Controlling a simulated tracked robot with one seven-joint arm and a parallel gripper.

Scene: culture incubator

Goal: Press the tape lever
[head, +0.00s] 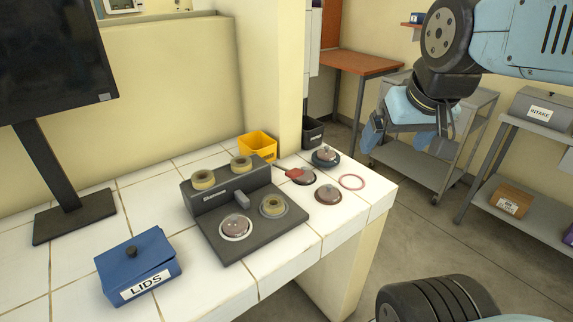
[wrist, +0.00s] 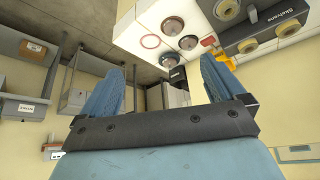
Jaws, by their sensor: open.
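The dark grey tape station (head: 250,245) stands on the white tiled bench. Its short light grey lever (head: 242,199) sticks out from the front of the raised back block. A clear round dish (head: 236,228) and a tan tape ring (head: 272,206) sit on the base on either side of the lever. The station also shows upside down at the upper right of the wrist view (wrist: 275,26). My gripper (head: 405,142) is open and empty, in the air right of the bench, well apart from the lever. Its two blue fingers show spread in the wrist view (wrist: 163,68).
Two tape rolls (head: 203,180) top the block. A blue LIDS box (head: 138,266) and a monitor (head: 55,70) stand left. A yellow bin (head: 258,147), several round lidded dishes (head: 328,193) and a pink ring (head: 352,182) lie behind and right. Shelved carts (head: 430,165) stand beyond.

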